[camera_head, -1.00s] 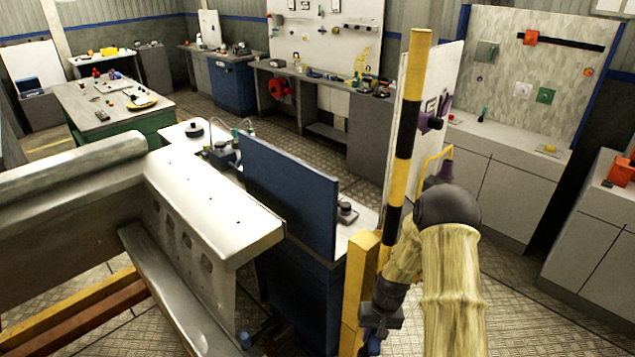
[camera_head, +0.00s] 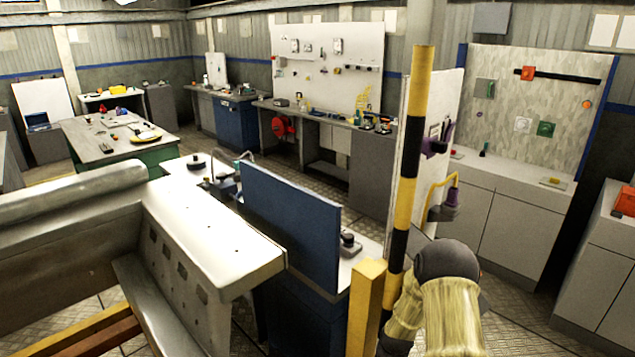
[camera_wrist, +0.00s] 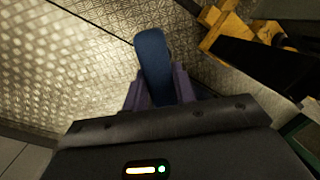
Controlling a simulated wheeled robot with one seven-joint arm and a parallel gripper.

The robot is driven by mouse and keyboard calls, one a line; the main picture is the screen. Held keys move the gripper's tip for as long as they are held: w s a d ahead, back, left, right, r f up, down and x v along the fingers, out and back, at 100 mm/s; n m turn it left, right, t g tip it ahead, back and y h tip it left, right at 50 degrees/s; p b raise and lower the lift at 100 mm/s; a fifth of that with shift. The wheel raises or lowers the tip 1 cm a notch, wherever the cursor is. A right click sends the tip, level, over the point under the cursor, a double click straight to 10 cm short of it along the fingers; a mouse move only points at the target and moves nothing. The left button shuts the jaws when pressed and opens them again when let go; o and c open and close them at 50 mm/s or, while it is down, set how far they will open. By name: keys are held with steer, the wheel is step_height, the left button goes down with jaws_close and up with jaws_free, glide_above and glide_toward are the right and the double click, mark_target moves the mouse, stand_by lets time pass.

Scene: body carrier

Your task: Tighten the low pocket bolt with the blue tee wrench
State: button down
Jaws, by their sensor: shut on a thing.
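My gripper (camera_wrist: 160,92) shows in the wrist view, its purple fingers shut on a blue bar-like piece that looks like part of the blue tee wrench (camera_wrist: 152,55). The piece sticks out past the fingertips, over the patterned metal floor. The rest of the wrench is hidden. In the head view, my gripper and the wrench are out of sight; only my pale sleeved arm shows at the lower right. The body carrier (camera_head: 215,235) is a long pale casting at the left, with several dark pockets in its side. I cannot make out the low pocket bolt.
A yellow-and-black post (camera_head: 411,150) and a shorter yellow post (camera_head: 365,310) stand close to my arm. A blue upright panel (camera_head: 290,220) stands behind the carrier. Yellow framework (camera_wrist: 225,35) is near the gripper at upper right in the wrist view. Cabinets (camera_head: 510,215) line the right.

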steer(key=s+f, duration=0.3)
steer(key=f, duration=0.9)
steer(key=shift+s+a+f, duration=0.15)
steer(key=shift+s+f, duration=0.05)
steer(key=shift+s, duration=0.2)
